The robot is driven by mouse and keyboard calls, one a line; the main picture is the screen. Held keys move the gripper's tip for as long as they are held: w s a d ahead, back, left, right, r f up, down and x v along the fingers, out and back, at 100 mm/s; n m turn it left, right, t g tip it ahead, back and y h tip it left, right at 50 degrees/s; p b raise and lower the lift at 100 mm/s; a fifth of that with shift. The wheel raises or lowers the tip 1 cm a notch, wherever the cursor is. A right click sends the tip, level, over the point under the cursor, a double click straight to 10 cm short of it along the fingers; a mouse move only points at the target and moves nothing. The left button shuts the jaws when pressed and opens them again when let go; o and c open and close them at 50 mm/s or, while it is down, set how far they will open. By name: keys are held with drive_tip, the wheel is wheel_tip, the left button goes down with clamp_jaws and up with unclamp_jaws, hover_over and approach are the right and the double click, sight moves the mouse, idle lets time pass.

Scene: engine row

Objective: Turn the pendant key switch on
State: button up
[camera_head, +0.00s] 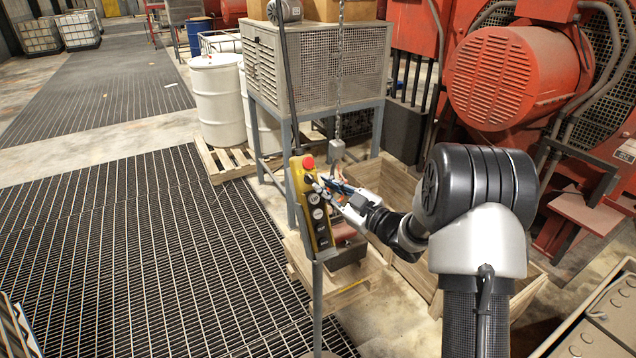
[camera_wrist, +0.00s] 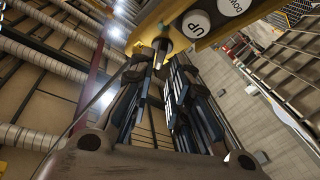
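The yellow pendant (camera_head: 319,226) hangs upright left of my arm in the head view, with a red button (camera_head: 308,162) at its top. Several round buttons run down its face. In the wrist view the pendant's yellow edge (camera_wrist: 150,24) crosses the top, with a white UP button (camera_wrist: 195,23). A small dark key switch (camera_wrist: 161,50) shows just beyond my fingertips, near the gap between them. My gripper (camera_head: 322,184) is at the pendant's upper face. In the wrist view its two fingers stand apart with a narrow gap. Contact with the key is unclear.
A grey mesh cabinet (camera_head: 362,62) stands behind the pendant, with a hanging chain (camera_head: 339,75) in front of it. A white drum (camera_head: 218,98) stands on a pallet at left. Red machinery (camera_head: 510,80) is at right. The grated floor (camera_head: 130,250) at left is clear.

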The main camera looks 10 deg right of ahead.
sight(313, 180)
drive_tip(key=shift+x, duration=1.9)
drive_tip(key=shift+c, duration=0.4)
clamp_jaws()
